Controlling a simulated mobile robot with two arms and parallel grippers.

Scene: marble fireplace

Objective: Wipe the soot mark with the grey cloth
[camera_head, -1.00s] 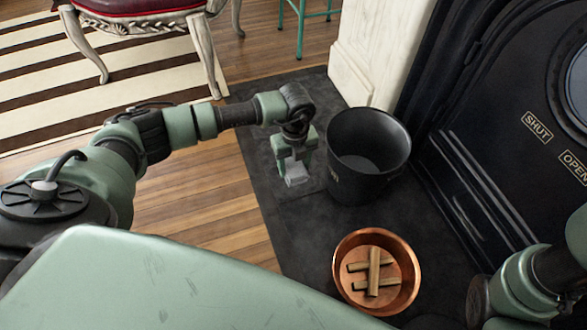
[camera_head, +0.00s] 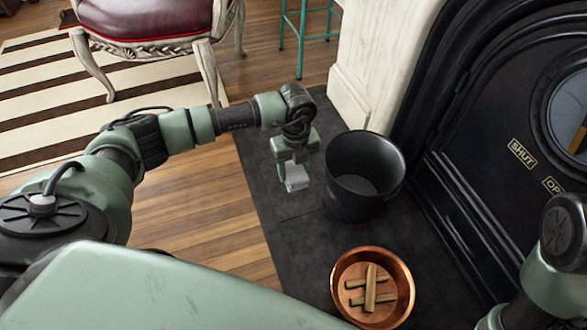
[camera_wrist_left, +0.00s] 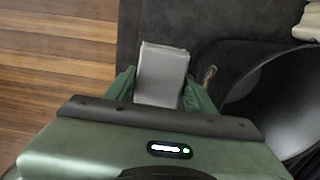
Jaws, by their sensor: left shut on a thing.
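The grey cloth (camera_head: 297,179) is a small pale grey folded piece held in my left gripper (camera_head: 296,165), which is shut on it. The gripper points down over the dark hearth slab, left of the black bucket. In the left wrist view, the cloth (camera_wrist_left: 162,72) stands out between the green fingers (camera_wrist_left: 160,92), with dark slab beyond it. I cannot make out the soot mark in either view. I cannot tell whether the cloth touches the slab. My right arm shows at the right edge, but its gripper is out of view.
The black bucket (camera_head: 365,172) stands close to the right of my left gripper. A copper bowl (camera_head: 345,262) with wooden sticks (camera_head: 370,288) lies nearer me. The stove (camera_head: 470,190) and white marble surround (camera_head: 375,70) bound the right. Wood floor (camera_head: 200,200) is clear on the left.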

